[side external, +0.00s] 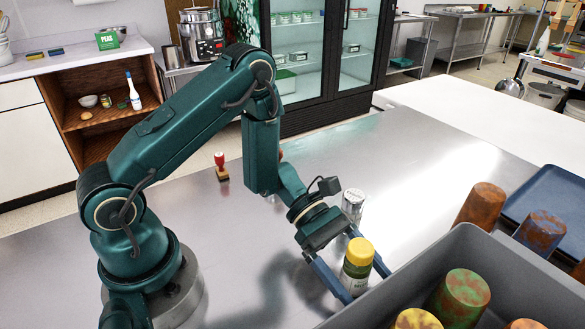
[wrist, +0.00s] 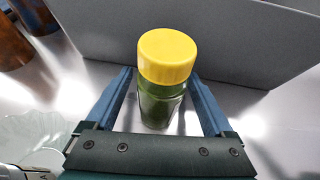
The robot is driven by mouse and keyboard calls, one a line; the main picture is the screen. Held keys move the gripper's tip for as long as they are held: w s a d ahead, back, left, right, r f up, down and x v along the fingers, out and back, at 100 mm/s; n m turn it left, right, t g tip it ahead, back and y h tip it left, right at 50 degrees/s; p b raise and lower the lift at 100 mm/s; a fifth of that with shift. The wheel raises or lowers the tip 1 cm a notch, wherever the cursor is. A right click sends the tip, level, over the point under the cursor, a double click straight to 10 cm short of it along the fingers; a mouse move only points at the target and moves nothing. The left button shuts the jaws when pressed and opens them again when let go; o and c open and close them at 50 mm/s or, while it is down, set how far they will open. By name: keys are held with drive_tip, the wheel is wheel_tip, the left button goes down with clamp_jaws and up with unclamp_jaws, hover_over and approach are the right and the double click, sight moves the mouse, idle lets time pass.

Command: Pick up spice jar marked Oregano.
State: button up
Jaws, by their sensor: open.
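A spice jar (side external: 357,265) with a yellow lid and dark green contents stands upright on the steel counter, close to the grey bin. Part of its label shows in the side view, but I cannot read a name on it. My gripper (side external: 368,288) is open, with one blue finger on each side of this jar. In the wrist view the jar (wrist: 165,60) stands between the two fingers of my gripper (wrist: 160,74), with a gap visible near the fingertips. A second, silver-topped jar (side external: 352,205) stands behind my gripper; its label is unclear.
The grey bin (side external: 420,273) is right beside the jar, and its wall (wrist: 220,35) fills the far side in the wrist view. Several rusty or coloured cylinders (side external: 481,207) stand in or around it. A blue tray (side external: 553,190) lies at right. A red-topped stamp (side external: 220,165) stands at left.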

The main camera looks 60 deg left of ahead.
drive_tip(key=shift+d+f, duration=0.15)
drive_tip(key=shift+d, duration=0.2)
clamp_jaws()
drive_tip(key=shift+r, duration=0.2)
